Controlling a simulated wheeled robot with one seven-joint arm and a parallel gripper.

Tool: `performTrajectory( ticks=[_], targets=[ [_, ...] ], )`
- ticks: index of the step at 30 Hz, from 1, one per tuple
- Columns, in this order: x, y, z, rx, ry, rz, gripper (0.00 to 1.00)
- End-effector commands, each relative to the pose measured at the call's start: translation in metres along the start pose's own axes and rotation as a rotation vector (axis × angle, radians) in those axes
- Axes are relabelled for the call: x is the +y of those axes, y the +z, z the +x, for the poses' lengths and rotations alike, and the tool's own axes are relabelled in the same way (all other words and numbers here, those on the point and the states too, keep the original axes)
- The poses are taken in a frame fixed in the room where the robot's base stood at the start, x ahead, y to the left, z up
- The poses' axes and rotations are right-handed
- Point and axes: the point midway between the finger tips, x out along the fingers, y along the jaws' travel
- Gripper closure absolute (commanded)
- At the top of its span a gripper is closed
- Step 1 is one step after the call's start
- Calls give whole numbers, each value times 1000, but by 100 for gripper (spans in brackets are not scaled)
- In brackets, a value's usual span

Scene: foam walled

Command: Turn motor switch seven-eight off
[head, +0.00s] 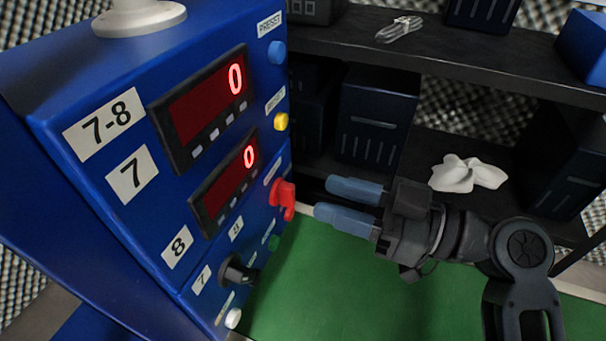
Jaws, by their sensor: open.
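The blue control box (60,165) labelled 7-8 fills the left of the head view. A black rotary knob (237,272) sits lower on the same face, near small labels 7 and 8. I cannot read which of the two is the motor switch. My gripper (335,202) is to the right of the red switch, with its two blue fingers apart and empty. The fingers point left at the box; the lower tip is near the red switch with a small gap showing.
Two displays (205,105) on the box read 0. Blue, yellow, green and white buttons line the face. A green mat (350,290) lies below my gripper. Dark shelves (480,75) behind hold black boxes, a coiled cable (399,29) and a white cloth (468,174).

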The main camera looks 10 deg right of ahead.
Motion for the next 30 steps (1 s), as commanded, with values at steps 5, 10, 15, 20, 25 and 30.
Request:
performTrajectory(
  ticks=[5, 10, 15, 20, 25, 30],
  targets=[
    [0, -1, 30, 0, -2, 1, 60],
    [0, -1, 50, 0, -1, 1, 60],
    [0, 0, 59, 0, 2, 1, 60],
    [0, 0, 60, -1, 2, 1, 60],
    [0, 0, 60, -1, 2, 1, 67],
    [0, 0, 60, -1, 2, 2, 84]
  ],
)
